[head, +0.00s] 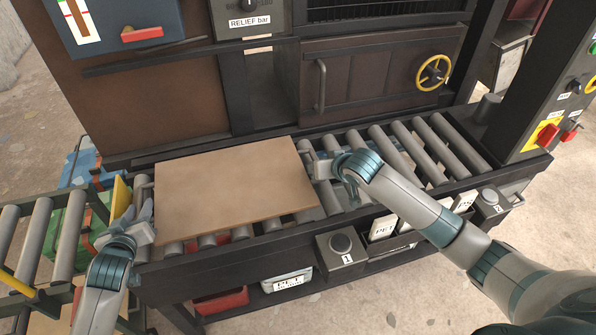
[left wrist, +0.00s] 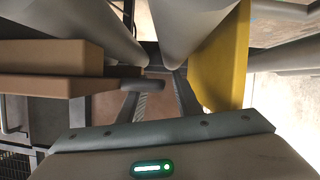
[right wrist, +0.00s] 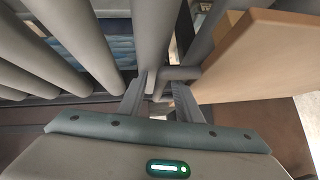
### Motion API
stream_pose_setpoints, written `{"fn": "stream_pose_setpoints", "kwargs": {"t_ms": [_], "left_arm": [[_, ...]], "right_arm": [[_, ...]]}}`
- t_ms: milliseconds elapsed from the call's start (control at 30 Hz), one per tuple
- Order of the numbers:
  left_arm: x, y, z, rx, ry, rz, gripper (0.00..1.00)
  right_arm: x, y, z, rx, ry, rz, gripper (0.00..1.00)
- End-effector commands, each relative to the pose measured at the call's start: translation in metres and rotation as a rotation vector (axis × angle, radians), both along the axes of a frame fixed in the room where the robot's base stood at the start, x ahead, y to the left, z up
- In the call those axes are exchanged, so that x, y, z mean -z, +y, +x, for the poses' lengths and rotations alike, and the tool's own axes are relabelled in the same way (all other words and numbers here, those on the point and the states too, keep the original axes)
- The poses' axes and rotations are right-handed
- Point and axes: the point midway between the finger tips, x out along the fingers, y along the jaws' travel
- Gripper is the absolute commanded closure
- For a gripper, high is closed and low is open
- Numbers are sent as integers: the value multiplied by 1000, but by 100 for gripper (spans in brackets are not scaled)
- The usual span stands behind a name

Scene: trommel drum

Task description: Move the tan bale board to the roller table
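The tan bale board (head: 235,187) lies flat across the left part of the long roller bed (head: 342,203) in front of the machine. My left gripper (head: 143,215) is at the board's left edge. In the left wrist view its fingers (left wrist: 160,85) are apart, with a grey handle (left wrist: 128,86) from the board (left wrist: 50,70) near their tips. My right gripper (head: 318,163) is at the right edge. Its fingers (right wrist: 162,85) are apart near a grey bent handle (right wrist: 180,73) on the board (right wrist: 265,55). Contact with either handle cannot be told.
A second roller table (head: 37,240) stands at the far left, with a yellow upright plate (head: 121,199) at its near end. The machine's door (head: 375,70) with a yellow handwheel (head: 433,73) rises behind. Bare rollers (head: 415,150) lie right of the board. A control post (head: 550,110) stands right.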

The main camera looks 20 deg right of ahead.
Motion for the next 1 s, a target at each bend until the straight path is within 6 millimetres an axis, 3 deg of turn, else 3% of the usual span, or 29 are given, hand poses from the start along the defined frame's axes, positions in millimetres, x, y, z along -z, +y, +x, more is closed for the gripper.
{"fn": "stream_pose_setpoints", "kwargs": {"t_ms": [33,500,1000], "left_arm": [[-1,0,-6,0,0,0,69],[-23,5,-54,-2,-3,4,69],[-25,5,-59,-2,-4,5,69]], "right_arm": [[8,2,-4,-3,17,0,69],[10,2,-6,-3,21,1,69],[11,2,-6,-2,24,1,69]]}}
